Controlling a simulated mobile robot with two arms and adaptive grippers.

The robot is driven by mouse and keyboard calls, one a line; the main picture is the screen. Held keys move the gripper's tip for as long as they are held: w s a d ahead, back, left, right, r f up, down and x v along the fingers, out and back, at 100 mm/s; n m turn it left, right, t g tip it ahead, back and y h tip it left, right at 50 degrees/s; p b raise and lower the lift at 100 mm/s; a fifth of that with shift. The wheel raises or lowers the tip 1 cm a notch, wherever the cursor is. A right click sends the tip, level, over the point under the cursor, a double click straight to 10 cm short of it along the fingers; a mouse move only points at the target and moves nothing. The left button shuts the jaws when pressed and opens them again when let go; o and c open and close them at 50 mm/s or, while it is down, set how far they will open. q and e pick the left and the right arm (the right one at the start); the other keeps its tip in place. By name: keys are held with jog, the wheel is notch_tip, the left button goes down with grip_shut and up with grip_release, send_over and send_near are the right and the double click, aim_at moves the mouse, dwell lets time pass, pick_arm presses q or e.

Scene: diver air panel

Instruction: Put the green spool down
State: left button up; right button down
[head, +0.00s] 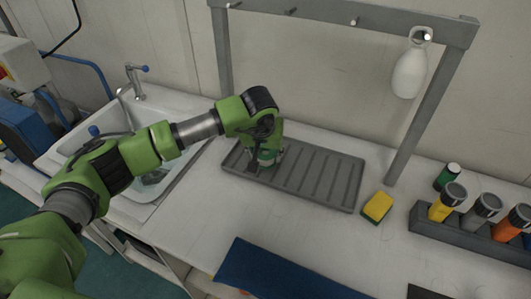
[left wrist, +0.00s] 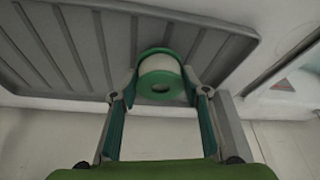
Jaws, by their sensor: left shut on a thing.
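The green spool (left wrist: 160,88) has green rims and a pale middle, and it sits between the two fingers of my left gripper (left wrist: 160,96) in the left wrist view. The fingers are shut on it from both sides. In the head view my left gripper (head: 266,155) is low over the left part of the grey ribbed tray (head: 322,178), and the arm and hand mostly hide the spool there. I cannot tell whether the spool touches the tray. My right gripper is not in view.
A sink (head: 125,165) with a tap is left of the tray. A yellow and green sponge (head: 377,207) lies to its right. A white bottle (head: 409,74) hangs from the frame above.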

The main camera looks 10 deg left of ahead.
pick_arm(q)
jog(key=shift+f, duration=0.6)
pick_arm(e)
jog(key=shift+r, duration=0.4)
pick_arm(q)
jog(key=shift+f, duration=0.25)
jog(key=o, duration=1.1)
jog(key=shift+r, duration=0.1)
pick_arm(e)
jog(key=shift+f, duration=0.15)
